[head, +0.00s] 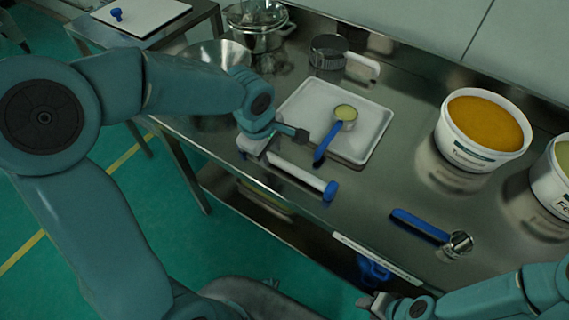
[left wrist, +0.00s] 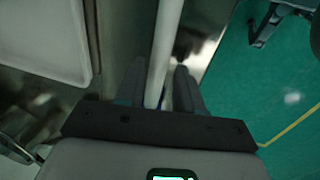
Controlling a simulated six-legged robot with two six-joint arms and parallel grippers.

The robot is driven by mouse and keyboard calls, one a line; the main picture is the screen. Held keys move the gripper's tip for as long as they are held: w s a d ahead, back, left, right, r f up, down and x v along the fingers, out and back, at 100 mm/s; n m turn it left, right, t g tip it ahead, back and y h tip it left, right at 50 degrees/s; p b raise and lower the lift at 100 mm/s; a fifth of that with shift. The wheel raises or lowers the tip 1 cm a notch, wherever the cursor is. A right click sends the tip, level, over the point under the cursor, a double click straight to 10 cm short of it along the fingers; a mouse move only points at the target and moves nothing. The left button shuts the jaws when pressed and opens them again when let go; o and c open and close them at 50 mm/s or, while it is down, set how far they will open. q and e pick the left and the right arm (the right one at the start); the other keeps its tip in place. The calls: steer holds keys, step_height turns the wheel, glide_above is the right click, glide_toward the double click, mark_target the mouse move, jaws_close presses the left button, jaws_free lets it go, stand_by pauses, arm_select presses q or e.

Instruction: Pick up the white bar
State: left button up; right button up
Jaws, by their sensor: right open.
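The white bar (head: 296,171) with a blue end (head: 330,190) lies along the front edge of the metal table, beside the white tray. My left gripper (head: 272,142) is at the bar's far left part in the head view. In the left wrist view the bar (left wrist: 166,40) runs between the two fingers of my left gripper (left wrist: 161,80). Whether the fingers press on it cannot be told. My right gripper (head: 374,304) is open and empty at the bottom of the head view, below the table's front edge.
The white tray (head: 374,147) holds a blue-handled scoop (head: 344,114) with yellowish content. A second blue scoop (head: 420,225) lies at the front right. A tub of orange powder (head: 484,130) and another tub (head: 556,180) stand right. A sieve (head: 328,52) and pot (head: 258,27) stand behind.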

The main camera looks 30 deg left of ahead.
arm_select(q)
steer(key=shift+w+f, duration=0.15)
steer(key=shift+f, duration=0.35)
steer(key=shift+w+f, duration=0.15)
steer(key=shift+f, duration=0.35)
steer(key=shift+s+r, duration=0.1)
steer(key=shift+c, duration=1)
jaws_close()
